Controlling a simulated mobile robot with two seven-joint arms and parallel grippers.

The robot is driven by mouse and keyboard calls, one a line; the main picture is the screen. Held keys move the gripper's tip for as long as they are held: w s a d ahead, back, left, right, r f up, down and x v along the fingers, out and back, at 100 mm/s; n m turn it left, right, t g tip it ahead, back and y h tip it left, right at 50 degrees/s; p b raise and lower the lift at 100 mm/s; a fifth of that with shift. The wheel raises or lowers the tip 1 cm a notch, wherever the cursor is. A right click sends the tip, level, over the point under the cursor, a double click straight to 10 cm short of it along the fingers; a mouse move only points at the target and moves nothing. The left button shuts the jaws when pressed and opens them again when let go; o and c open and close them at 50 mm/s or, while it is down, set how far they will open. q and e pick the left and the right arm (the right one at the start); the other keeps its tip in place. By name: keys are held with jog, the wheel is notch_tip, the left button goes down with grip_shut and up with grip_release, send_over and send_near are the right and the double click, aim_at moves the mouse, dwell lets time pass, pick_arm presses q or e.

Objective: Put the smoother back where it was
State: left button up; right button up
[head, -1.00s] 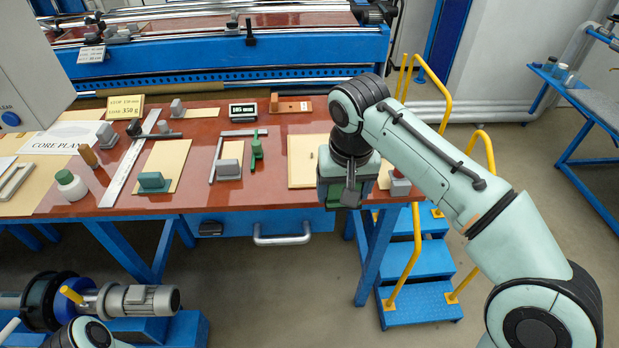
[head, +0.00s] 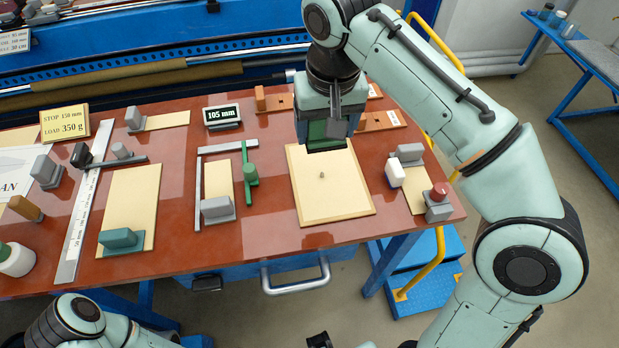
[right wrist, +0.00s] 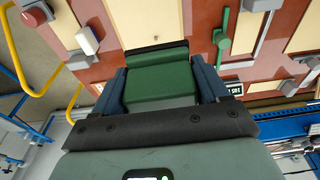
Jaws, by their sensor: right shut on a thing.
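My right gripper (head: 325,138) is shut on a green block with a dark edge, which I take to be the smoother (head: 326,131). It hangs over the back edge of a tan board (head: 345,205) on the red-brown table. In the right wrist view the smoother (right wrist: 160,82) sits between both fingers of the right gripper (right wrist: 160,90). Whether it touches anything below cannot be told. My left gripper is out of view.
Right of the board are a white block (head: 395,173) and a red-topped grey block (head: 439,195). Left are a green handled tool (head: 250,172), a grey block (head: 217,209) and another green block (head: 122,240) on a tan pad. A display (head: 222,116) and wooden blocks stand behind.

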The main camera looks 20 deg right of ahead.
jog(key=b, duration=0.5)
send_over(321, 200)
jog(key=f, duration=1.4)
jog(key=shift+s+f, duration=0.3)
jog(key=shift+f, duration=0.05)
pick_arm(q)
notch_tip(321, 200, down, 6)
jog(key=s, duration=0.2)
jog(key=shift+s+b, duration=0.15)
jog(key=shift+b, duration=0.2)
pick_arm(e)
jog(key=shift+a+f, duration=0.1)
jog(key=shift+f, duration=2.5)
jog(key=shift+f, duration=0.15)
jog(key=o, duration=1)
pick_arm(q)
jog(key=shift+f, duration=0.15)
pick_arm(e)
jog(key=shift+r, duration=0.25)
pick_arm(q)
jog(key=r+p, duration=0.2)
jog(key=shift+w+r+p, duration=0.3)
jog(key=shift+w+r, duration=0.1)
pick_arm(e)
jog(key=r, duration=0.4)
jog(key=s+r, duration=0.1)
jog(key=r, duration=0.6)
jog(key=shift+s+a+r, duration=0.2)
jog(key=shift+s+r, duration=0.15)
